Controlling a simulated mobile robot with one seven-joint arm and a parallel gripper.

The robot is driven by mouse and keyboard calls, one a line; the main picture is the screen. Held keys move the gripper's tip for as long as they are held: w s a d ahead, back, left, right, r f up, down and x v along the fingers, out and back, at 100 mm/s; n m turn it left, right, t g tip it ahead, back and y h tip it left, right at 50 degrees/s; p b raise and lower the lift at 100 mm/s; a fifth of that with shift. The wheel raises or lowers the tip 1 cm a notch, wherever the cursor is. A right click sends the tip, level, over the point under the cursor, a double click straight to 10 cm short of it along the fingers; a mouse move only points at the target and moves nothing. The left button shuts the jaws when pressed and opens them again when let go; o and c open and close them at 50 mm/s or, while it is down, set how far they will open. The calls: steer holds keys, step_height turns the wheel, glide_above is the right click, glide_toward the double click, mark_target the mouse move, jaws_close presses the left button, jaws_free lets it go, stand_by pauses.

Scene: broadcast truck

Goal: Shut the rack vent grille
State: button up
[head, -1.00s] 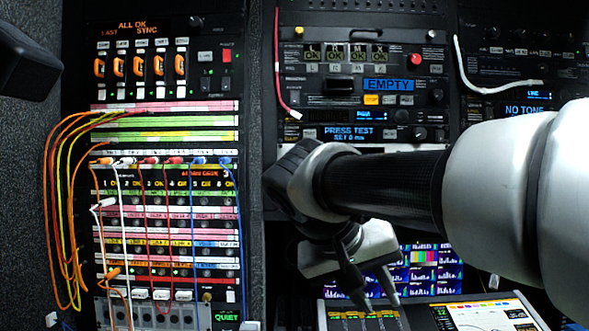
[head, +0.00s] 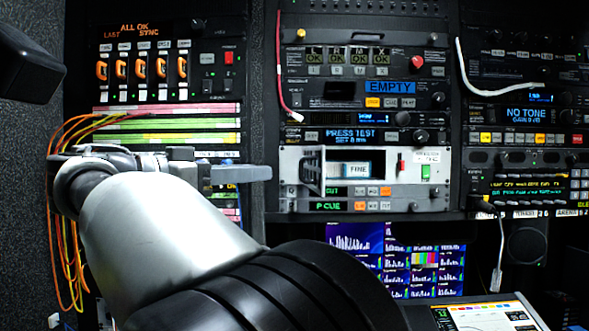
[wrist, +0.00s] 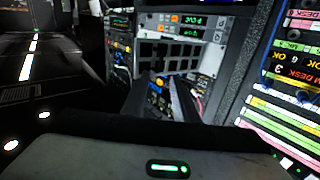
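The pale rack unit (head: 430,185) sits mid-rack in the head view. At its left a slatted, framed flap, which looks like the vent grille (head: 311,172), stands at an angle beside a window labelled FINE. In the wrist view, a grid of dark openings (wrist: 153,52) lies near lit displays; I cannot tell whether it is the same grille. My gripper (head: 262,173) is in front of the patch bay, left of the pale unit, pointing right. A gap shows between it and the grille. Its fingers overlap in the head view, so its opening is unclear.
The patch bay (head: 165,110) with looped orange and yellow cables (head: 52,190) is close behind my arm. Monitors (head: 440,262) and a sloped touchscreen desk (head: 490,315) lie below. A red cable (head: 280,70) hangs above the pale unit.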

mark_target(303, 168)
steer(key=p+x, duration=0.1)
steer(key=x, duration=1)
steer(key=shift+p, duration=0.35)
jaws_close()
stand_by(0.7)
